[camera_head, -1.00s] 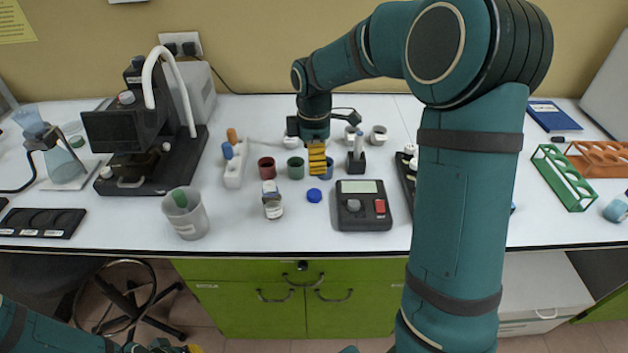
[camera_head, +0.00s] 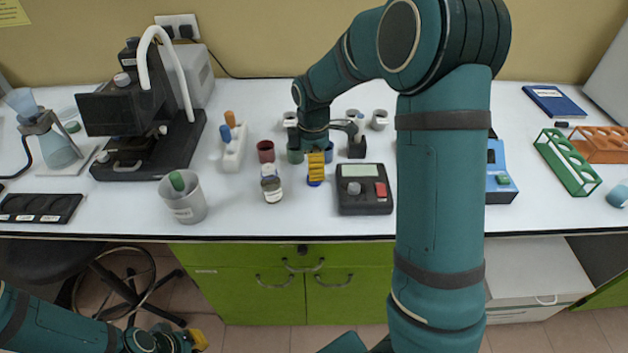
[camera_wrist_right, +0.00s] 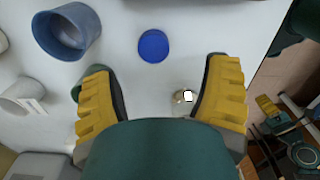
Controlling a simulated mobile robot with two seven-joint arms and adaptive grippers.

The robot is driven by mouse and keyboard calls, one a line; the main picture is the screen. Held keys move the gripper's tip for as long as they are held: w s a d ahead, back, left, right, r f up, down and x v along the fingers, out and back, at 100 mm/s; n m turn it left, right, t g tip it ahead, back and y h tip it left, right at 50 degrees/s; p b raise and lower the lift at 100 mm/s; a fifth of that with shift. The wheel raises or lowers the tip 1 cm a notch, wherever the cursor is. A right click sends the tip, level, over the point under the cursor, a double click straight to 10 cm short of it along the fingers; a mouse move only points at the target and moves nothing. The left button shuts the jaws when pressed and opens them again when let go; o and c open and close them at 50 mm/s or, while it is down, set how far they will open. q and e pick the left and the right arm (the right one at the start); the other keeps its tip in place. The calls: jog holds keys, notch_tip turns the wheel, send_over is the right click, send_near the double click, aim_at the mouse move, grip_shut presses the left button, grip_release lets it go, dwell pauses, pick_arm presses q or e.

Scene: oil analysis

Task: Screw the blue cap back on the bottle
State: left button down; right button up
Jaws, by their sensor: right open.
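The small labelled bottle (camera_head: 271,187) stands upright on the white bench, its top without the blue cap. It also shows between my fingers in the right wrist view (camera_wrist_right: 186,96). The blue cap (camera_head: 315,182) lies on the bench just right of the bottle, partly hidden by my right gripper (camera_head: 316,165). In the right wrist view the cap (camera_wrist_right: 154,45) lies beyond and between the yellow fingertips of the open, empty gripper (camera_wrist_right: 161,68). My left gripper (camera_head: 190,340) is low at the lower left, away from the bench; its jaw opening is unclear.
Red (camera_head: 265,151) and green (camera_head: 295,155) cups stand behind the bottle; a blue cup (camera_wrist_right: 66,35) shows in the right wrist view. A dark meter (camera_head: 364,189) is right of the cap. A grey beaker (camera_head: 183,203) is at left. The bench's front edge is clear near the bottle.

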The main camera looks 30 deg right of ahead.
jog(key=shift+f, duration=0.35)
jog(key=f, duration=0.1)
jog(key=f+b, duration=0.1)
jog(key=f, duration=0.3)
jog(key=shift+w+d+f+b, duration=0.1)
jog(key=shift+w+d+b, duration=0.2)
jog(key=shift+b, duration=0.05)
jog(key=c, duration=0.9)
